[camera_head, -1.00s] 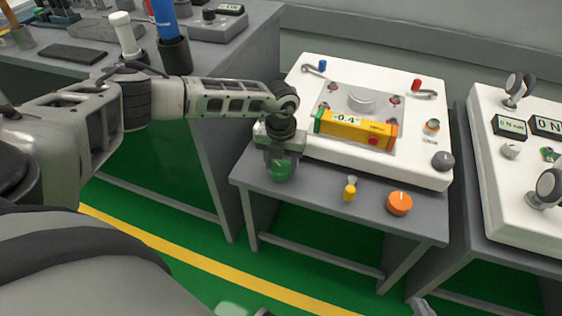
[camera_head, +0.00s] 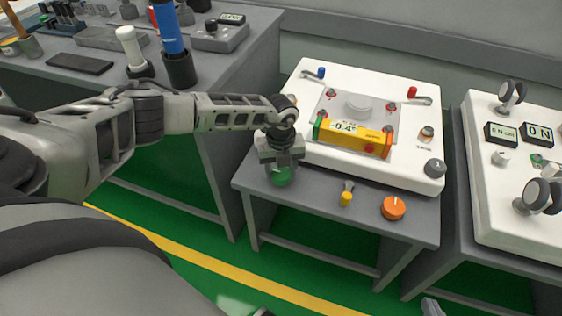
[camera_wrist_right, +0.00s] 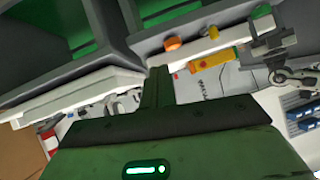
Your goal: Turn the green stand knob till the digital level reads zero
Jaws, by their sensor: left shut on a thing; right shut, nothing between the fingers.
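The green stand knob (camera_head: 281,176) is at the front left of the small grey table, mostly hidden by my left gripper (camera_head: 281,164). That gripper points down and is shut on the knob. The yellow digital level (camera_head: 352,138) lies on the white stand's plate, and its display (camera_head: 344,127) reads about -0.4. In the right wrist view the level (camera_wrist_right: 213,61) and my left gripper (camera_wrist_right: 268,45) show at the upper right. My right gripper (camera_wrist_right: 157,86) is shut and empty, well away from the knob.
A yellow knob (camera_head: 346,196), an orange knob (camera_head: 393,208) and a grey knob (camera_head: 434,168) are to the right of the green one. A white instrument panel (camera_head: 480,165) stands at the right. A blue cylinder (camera_head: 168,28) stands on the bench at the left.

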